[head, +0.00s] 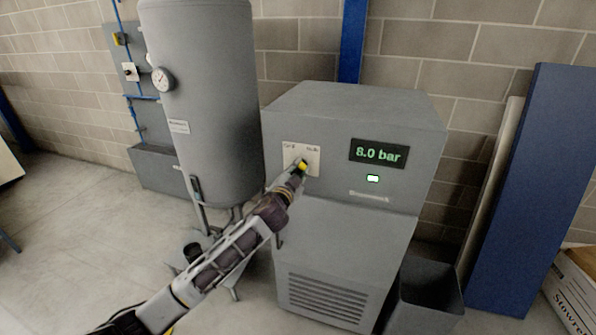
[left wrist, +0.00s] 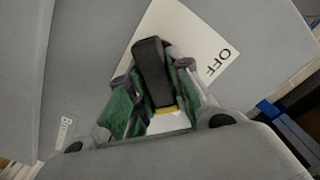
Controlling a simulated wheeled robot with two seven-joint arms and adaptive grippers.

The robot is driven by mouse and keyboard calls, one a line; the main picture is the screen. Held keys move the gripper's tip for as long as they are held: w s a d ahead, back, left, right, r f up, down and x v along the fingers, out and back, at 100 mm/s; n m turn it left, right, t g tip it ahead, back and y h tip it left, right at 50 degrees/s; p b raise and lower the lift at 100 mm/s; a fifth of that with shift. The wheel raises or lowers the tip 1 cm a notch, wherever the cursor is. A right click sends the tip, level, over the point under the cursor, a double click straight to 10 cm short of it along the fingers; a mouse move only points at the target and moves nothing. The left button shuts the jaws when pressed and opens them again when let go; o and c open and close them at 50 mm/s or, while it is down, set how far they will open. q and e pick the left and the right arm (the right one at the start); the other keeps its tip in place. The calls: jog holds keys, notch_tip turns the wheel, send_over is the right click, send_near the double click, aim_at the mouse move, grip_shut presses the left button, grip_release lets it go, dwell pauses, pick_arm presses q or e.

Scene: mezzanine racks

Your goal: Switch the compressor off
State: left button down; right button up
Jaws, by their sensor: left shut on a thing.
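The compressor (head: 345,235) is a grey cabinet in the middle of the head view. Its display (head: 378,153) reads 8.0 bar in green, and a small lamp (head: 373,178) below it is lit. A white switch plate (head: 288,150) is left of the display; it also shows in the left wrist view (left wrist: 205,32), with the word OFF readable. My left gripper (head: 299,168) is at this plate. In the left wrist view its fingers are shut on a black switch knob (left wrist: 152,72). In the head view the gripper mostly hides the knob. My right gripper is not in view.
A tall grey tank (head: 210,110) with a round gauge (head: 162,79) stands left of the compressor. A dark open bin (head: 428,290) and a blue panel (head: 535,190) are at its right. A cardboard box (head: 575,290) is far right.

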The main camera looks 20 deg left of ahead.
pick_arm(q)
jog(key=shift+n, duration=0.5)
jog(key=shift+n+b, duration=0.35)
jog(key=shift+n, duration=1.15)
jog(key=n, duration=0.4)
jog(key=shift+a+r, duration=0.15)
jog(key=shift+a, duration=0.05)
jog(key=n+p, duration=0.1)
jog(key=n, duration=0.3)
jog(key=shift+a+p, duration=0.15)
jog(key=shift+p, duration=0.2)
jog(key=shift+a+n+p, duration=0.15)
jog(key=shift+n+p, duration=0.8)
jog(key=shift+n, duration=1.05)
